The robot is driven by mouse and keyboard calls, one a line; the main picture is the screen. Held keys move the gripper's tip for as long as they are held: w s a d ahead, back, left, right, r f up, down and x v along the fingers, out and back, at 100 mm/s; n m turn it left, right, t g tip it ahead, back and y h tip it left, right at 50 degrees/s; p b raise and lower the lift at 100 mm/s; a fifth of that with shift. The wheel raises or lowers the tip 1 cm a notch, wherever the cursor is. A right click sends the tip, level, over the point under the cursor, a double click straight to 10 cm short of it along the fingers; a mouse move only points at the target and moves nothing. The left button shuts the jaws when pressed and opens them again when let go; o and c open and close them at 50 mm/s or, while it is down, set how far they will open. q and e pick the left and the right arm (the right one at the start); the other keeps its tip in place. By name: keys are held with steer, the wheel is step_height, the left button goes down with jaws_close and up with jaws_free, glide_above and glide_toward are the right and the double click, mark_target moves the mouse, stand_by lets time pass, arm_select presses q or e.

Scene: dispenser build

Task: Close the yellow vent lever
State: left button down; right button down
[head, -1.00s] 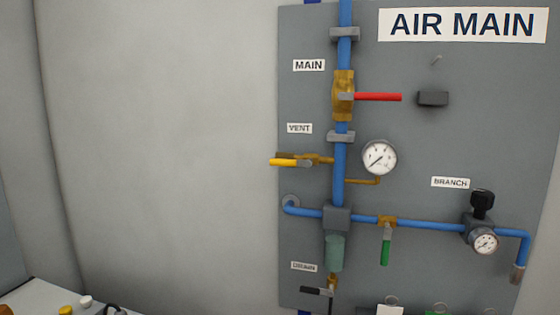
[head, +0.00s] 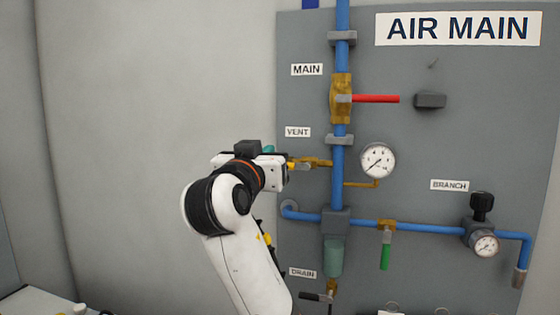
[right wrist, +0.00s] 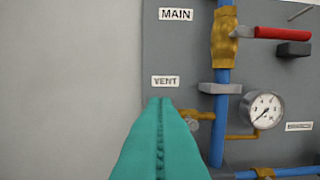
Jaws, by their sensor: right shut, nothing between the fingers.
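The yellow vent lever (head: 291,166) is mostly hidden behind my right gripper in the head view. Only its inner end shows, beside the brass vent valve (head: 318,162) under the VENT label (head: 298,132). The visible part lies level, in line with the branch. My right gripper (head: 270,152) is in front of the lever at the panel's left edge. In the right wrist view its teal fingers (right wrist: 160,103) are shut together with nothing between them. They cover the lever there, and part of the brass valve (right wrist: 204,116) shows to their right. Whether they touch the lever I cannot tell. My left gripper is out of view.
The red main lever (head: 376,99) is above right, and the pressure gauge (head: 378,160) is right of the vent valve. A green lever (head: 385,257) hangs lower right, and the black drain lever (head: 314,296) is below. The bare wall (head: 130,130) leaves free room left.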

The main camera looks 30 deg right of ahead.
steer(key=p+x, duration=0.4)
steer(key=x, duration=0.6)
steer(key=shift+s+a+f+p, duration=0.1)
steer(key=shift+f+p, duration=0.05)
steer(key=shift+f, duration=0.85)
steer(key=shift+s+a+f+p, duration=0.15)
steer(key=shift+f, duration=0.85)
